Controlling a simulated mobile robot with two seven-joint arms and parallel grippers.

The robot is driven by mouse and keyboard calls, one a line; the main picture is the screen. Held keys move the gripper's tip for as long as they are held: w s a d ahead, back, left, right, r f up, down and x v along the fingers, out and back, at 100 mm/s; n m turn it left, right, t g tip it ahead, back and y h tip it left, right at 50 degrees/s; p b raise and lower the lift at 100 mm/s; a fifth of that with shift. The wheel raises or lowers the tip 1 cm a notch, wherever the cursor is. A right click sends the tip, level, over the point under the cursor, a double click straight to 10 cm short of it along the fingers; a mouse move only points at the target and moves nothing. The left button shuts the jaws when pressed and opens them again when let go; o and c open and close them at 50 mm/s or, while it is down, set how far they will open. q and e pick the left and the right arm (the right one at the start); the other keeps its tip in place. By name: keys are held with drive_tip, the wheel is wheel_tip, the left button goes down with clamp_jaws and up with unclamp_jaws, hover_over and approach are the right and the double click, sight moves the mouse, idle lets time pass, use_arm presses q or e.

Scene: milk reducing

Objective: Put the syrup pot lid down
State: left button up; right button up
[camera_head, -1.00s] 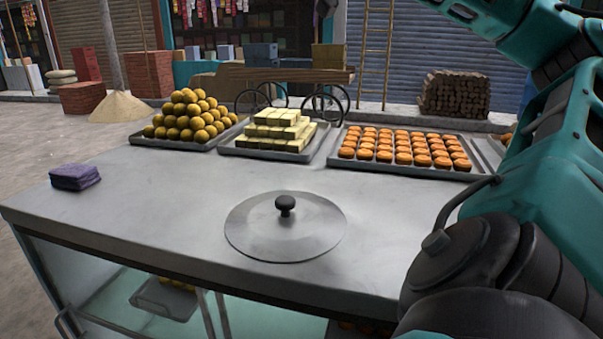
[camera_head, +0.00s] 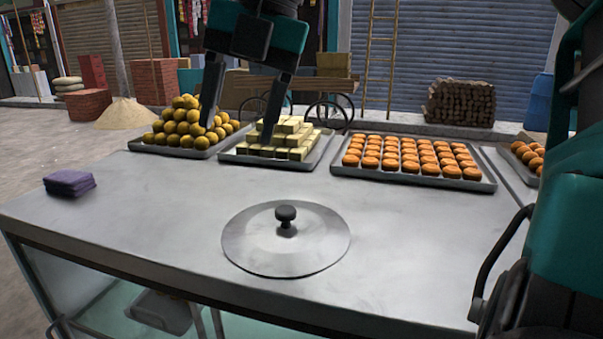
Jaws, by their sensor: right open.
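The syrup pot lid (camera_head: 258,243), a round grey metal disc with a black knob (camera_head: 286,214), lies flat on the metal counter (camera_head: 150,215) near its front edge. Nothing touches it. My right gripper (camera_head: 237,133) hangs in from the top of the head view, fingers pointing down and spread apart, with nothing held. It is apart from the lid, farther up the picture, and its fingers overlap the trays of sweets in the view. My left gripper is out of view. No syrup pot shows.
Along the counter's back stand trays of yellow balls (camera_head: 180,122), pale blocks (camera_head: 293,138) and orange sweets (camera_head: 415,157). Another tray of orange sweets (camera_head: 527,155) is at the right. A folded purple cloth (camera_head: 69,183) lies at the left. The counter around the lid is clear.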

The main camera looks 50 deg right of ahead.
drive_tip(key=s+d+f+m+g+h, duration=0.1)
drive_tip(key=s+d+f+h, duration=0.1)
drive_tip(key=d+h, duration=0.15)
hover_over(285, 209)
drive_tip(key=s+a, duration=0.1)
wheel_tip(285, 209, down, 6)
drive_tip(key=shift+s+a+f, duration=0.1)
drive_tip(key=shift+w+d+f, duration=0.15)
drive_tip(key=shift+d+f, duration=0.05)
drive_tip(key=shift+f, duration=0.8)
drive_tip(key=shift+w+d+f, duration=0.15)
drive_tip(key=shift+f, duration=0.85)
drive_tip(key=shift+w+d+f, duration=0.15)
drive_tip(key=shift+d+f, duration=0.05)
drive_tip(key=shift+f, duration=0.8)
clamp_jaws()
